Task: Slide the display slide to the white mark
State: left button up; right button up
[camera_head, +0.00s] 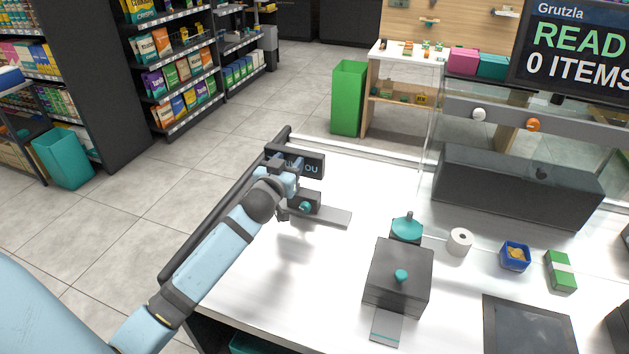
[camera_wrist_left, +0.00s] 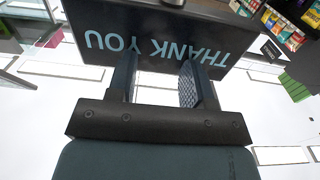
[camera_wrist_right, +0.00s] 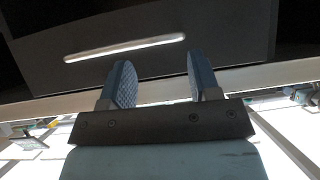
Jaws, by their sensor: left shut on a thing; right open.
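The display slide appears as a dark panel reading "THANK YOU" (camera_head: 314,167) at the counter's far left corner. In the left wrist view the panel (camera_wrist_left: 105,17) fills the top, upside down. My left gripper (camera_head: 291,178) is at the panel; its fingers (camera_wrist_left: 160,70) reach its lower edge, a gap showing between them. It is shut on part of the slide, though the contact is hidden. My right gripper (camera_wrist_right: 155,82) is open and empty before a dark surface with a pale bar (camera_wrist_right: 125,47); I cannot tell whether this is the white mark.
A small dark block with a teal knob (camera_head: 305,207) and a grey plate (camera_head: 332,217) sit just beside my left gripper. A grey box (camera_head: 398,270), paper roll (camera_head: 460,242) and blue tub (camera_head: 515,256) stand to the right. The counter's front left is clear.

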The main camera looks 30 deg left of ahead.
aim_at(273, 151)
pick_arm(q)
jog(key=shift+s+a+r+p, duration=0.15)
jog(key=shift+a+r, duration=0.2)
jog(key=shift+a, duration=0.4)
jog(key=shift+w+a+r+p, duration=0.1)
jog(key=shift+a+r, duration=0.25)
jog(key=shift+a, duration=0.35)
jog(key=shift+s+a+r+p, duration=0.15)
jog(key=shift+a+r, duration=0.2)
jog(key=shift+a, duration=0.4)
pick_arm(e)
jog(key=shift+r, duration=0.45)
pick_arm(q)
jog(key=shift+a, duration=0.1)
jog(key=shift+o, duration=1.4)
jog(key=shift+s+d+f+p, duration=0.25)
jog(key=shift+s+d+f, duration=0.1)
jog(key=shift+s, duration=0.5)
jog(key=shift+s+d+f+p, duration=0.3)
jog(key=shift+s+d, duration=0.1)
jog(key=shift+s, duration=0.4)
jog(key=shift+s+d+f+p, duration=0.25)
jog(key=shift+s+d+f, duration=0.1)
jog(key=shift+s, duration=0.5)
pick_arm(e)
jog(key=shift+w+r, duration=0.5)
jog(key=shift+r, duration=0.05)
pick_arm(q)
jog(key=shift+f, duration=0.1)
